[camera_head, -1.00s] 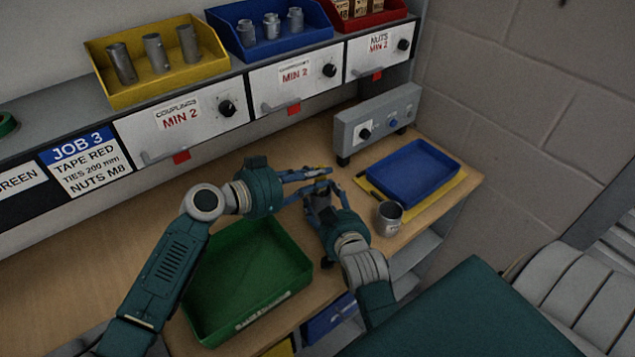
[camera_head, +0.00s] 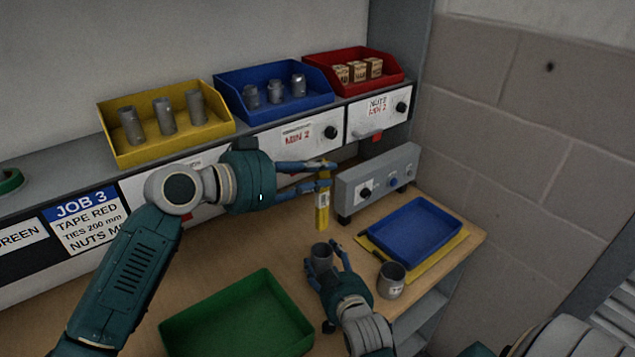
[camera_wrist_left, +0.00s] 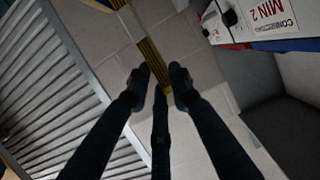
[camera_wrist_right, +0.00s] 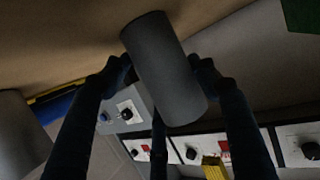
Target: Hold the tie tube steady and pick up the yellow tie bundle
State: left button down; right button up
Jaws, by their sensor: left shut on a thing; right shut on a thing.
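The yellow tie bundle (camera_head: 322,212) hangs upright from my left gripper (camera_head: 326,175), which is shut on its upper part. In the left wrist view the bundle (camera_wrist_left: 150,55) runs up from between the fingers. The grey tie tube (camera_head: 321,256) stands on the bench below, and my right gripper (camera_head: 324,270) is shut around it. In the right wrist view the tube (camera_wrist_right: 165,70) sits between both fingers. The bundle's lower end is above the tube's mouth with a small gap. The bundle also shows small in the right wrist view (camera_wrist_right: 213,168).
A second grey cup (camera_head: 391,281) stands right of my right gripper. A blue tray (camera_head: 455,245) lies on a yellow mat at the right. A grey box with knobs (camera_head: 350,193) is just right of the bundle. A green tray (camera_head: 285,290) lies front left. Shelf bins line the back.

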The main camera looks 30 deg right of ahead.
jog(key=shift+s+f, duration=0.1)
jog(key=shift+f, duration=0.15)
jog(key=o, duration=1.2)
jog(key=shift+o, duration=0.2)
jog(key=shift+r, duration=0.1)
notch_tip(320, 180, up, 10)
